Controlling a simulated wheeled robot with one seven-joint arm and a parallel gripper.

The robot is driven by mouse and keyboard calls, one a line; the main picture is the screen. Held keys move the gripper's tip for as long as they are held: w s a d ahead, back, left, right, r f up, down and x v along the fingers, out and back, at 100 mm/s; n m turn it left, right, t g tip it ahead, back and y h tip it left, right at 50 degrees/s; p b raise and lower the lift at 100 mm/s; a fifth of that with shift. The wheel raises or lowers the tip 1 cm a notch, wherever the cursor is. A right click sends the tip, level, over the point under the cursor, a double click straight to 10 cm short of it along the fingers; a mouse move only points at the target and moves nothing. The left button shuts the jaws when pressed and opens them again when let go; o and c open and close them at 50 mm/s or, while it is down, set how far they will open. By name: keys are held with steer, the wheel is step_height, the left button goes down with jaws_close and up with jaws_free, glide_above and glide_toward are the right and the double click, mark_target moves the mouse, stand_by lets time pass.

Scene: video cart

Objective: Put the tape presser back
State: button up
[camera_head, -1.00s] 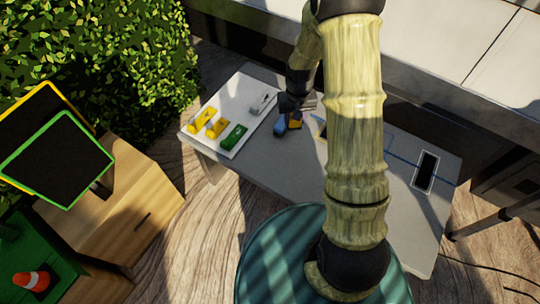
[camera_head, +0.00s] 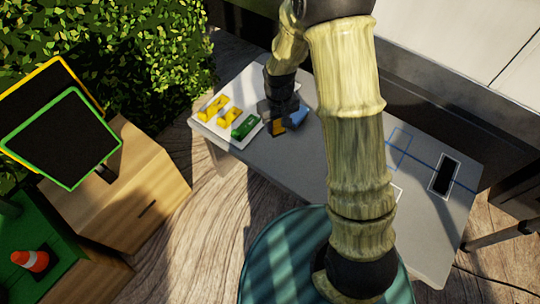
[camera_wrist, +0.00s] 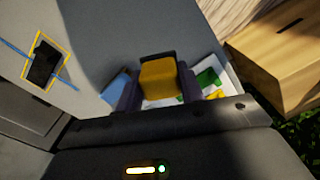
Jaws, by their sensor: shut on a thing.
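My gripper (camera_head: 276,114) is shut on a yellow-orange block with a dark edge, which I take to be the tape presser (camera_wrist: 159,80). In the wrist view it sits between the two dark fingers. In the head view its orange side (camera_head: 279,128) shows just right of the white tray (camera_head: 222,129), near the tray's right edge. I cannot tell its exact height. A blue piece (camera_head: 297,116) is close on its right and seems to be on the table; it also shows beside a finger in the wrist view (camera_wrist: 117,86).
The tray holds yellow pieces (camera_head: 213,107) and a green piece (camera_head: 244,127); its far right part is hidden by my gripper. A dark flat thing (camera_head: 445,176) lies in an outlined rectangle at the table's right. The grey table (camera_head: 290,165) is bare in front of the gripper.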

steer(key=shift+s+a+f+n, duration=0.1)
steer(key=shift+s+a+n, duration=0.2)
steer(key=shift+a, duration=0.25)
steer(key=shift+s+a+f+n, duration=0.1)
steer(key=shift+s+a+n, duration=0.2)
steer(key=shift+a, duration=0.25)
steer(key=shift+w+f+b, duration=0.1)
steer(key=shift+f+b, duration=0.9)
steer(key=shift+f, duration=2.1)
steer(key=shift+f+b, duration=0.55)
steer(key=shift+f, duration=1.35)
steer(key=shift+f, duration=0.15)
steer(key=o, duration=0.9)
steer(key=shift+o, duration=0.2)
